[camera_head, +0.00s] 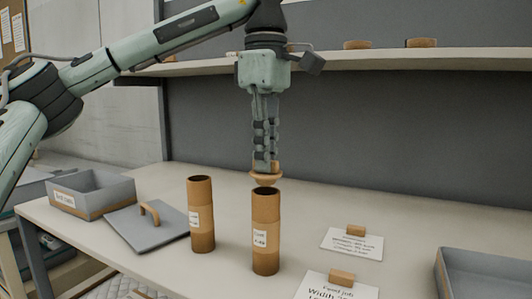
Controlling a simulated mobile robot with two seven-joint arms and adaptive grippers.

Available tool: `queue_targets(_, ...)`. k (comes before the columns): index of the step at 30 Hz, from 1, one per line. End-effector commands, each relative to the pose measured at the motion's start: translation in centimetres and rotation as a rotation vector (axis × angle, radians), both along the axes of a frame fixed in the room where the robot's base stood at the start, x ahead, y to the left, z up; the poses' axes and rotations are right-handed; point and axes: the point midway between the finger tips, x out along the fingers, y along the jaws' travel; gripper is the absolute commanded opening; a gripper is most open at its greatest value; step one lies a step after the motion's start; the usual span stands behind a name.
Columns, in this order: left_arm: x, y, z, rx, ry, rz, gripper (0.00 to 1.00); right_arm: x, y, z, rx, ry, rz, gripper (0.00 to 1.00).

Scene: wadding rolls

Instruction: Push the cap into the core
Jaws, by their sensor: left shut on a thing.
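My left gripper (265,164) comes down from above and is shut on a light-brown wooden cap (266,179). The fingers point straight down. The cap sits just over the open top of a tall brown cardboard core (266,255), in line with it. I cannot tell whether the cap's lower end touches the core's rim. The core stands upright on the table and has a white label. A second upright brown core (201,240) stands to its left with a dark open top. My right gripper is not in view.
On the pale table (340,205), a grey bin (92,194) and a grey lid with a wooden handle (149,214) lie left. Printed cards (350,243) with wooden blocks lie right. A grey tray (480,275) is at the right edge. A shelf (390,60) runs behind.

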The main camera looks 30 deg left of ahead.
Motion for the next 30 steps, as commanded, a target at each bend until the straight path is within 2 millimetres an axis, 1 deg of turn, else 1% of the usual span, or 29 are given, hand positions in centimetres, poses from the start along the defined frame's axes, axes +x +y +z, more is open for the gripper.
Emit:
queue_targets(20,0.0,0.0,0.0,0.000,0.000,0.000,0.00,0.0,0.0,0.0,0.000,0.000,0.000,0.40)
queue_targets(30,0.0,-0.1,1.0,0.000,-0.001,-0.001,0.00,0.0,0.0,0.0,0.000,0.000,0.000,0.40)
